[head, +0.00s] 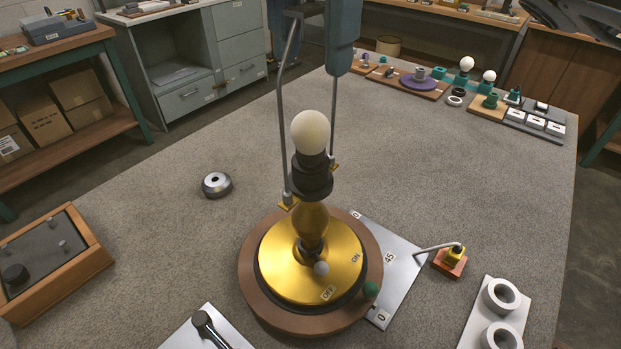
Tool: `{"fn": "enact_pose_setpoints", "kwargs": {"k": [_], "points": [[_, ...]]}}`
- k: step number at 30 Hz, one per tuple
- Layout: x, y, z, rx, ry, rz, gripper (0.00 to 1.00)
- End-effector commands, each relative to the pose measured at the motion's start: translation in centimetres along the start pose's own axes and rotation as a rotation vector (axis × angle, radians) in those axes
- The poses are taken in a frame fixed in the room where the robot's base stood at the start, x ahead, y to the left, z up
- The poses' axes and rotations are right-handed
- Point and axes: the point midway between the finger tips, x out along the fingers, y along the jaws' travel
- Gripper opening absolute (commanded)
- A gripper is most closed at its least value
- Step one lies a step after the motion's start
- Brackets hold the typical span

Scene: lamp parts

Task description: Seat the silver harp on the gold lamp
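The gold lamp (312,215) stands upright on a round brown plinth (258,300), with a dark socket and a white bulb (310,132). The silver harp (283,120) is upright, one leg on each side of the bulb. Its lower ends are beside the dark collar, at small gold pieces (287,203). I cannot tell whether those ends are seated or just above. My gripper (305,10) is at the harp's top, at the upper picture edge, and appears shut on it. The fingertips are partly cut off, and my teal arm part hides some of the harp's right side.
A silver ring-like part (216,184) lies left of the lamp. White rings (502,295) sit front right. A wooden box (50,262) is at left. The mat behind the lamp is mostly clear.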

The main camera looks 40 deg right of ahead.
Motion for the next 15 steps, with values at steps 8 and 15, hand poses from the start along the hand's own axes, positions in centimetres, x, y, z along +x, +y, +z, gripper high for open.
{"fn": "enact_pose_setpoints", "kwargs": {"k": [8, 15], "points": [[0.0, 0.0, 0.0, -0.001, -0.001, 0.000, 0.57], [-2.3, 0.1, 0.0, 0.001, -0.003, 0.003, 0.57]]}}
